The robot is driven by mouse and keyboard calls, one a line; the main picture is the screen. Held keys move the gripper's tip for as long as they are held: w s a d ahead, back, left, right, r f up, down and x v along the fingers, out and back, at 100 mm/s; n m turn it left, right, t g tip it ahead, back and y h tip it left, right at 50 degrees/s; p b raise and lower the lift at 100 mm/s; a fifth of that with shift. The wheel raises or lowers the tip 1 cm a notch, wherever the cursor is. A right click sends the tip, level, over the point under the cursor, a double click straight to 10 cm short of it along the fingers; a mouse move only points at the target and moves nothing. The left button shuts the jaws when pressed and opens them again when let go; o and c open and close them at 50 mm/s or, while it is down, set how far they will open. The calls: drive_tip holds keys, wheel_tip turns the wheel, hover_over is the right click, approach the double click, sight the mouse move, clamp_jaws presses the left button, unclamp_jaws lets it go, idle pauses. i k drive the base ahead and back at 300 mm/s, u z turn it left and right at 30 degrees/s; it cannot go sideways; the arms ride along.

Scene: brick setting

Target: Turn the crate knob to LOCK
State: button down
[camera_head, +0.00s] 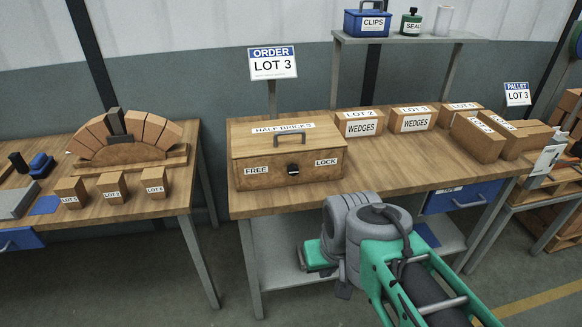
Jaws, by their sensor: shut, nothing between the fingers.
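The crate (287,152) is a wooden box labelled HALF BRICKS, with a grey handle on its lid. It stands on the middle workbench. Its dark knob (293,169) is on the front face, between the label FREE (257,170) on the left and the label LOCK (326,161) on the right. The knob is too small to tell which way it points. My gripper (343,291) shows small and dark below the bench's front edge, at the end of my grey and green arm. It is shut, empty and well apart from the crate.
Boxes labelled WEDGES (360,123) stand right of the crate. A shelf (405,38) with a CLIPS box (367,22) is above and behind. The left bench (115,202) holds a brick arch. The bench top right in front of the crate is clear.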

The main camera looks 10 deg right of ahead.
sight(293, 169)
drive_tip(key=u, duration=0.5)
drive_tip(key=k, duration=0.6)
drive_tip(key=u, duration=0.85)
drive_tip(key=i, duration=1.2)
drive_tip(key=z, duration=0.8)
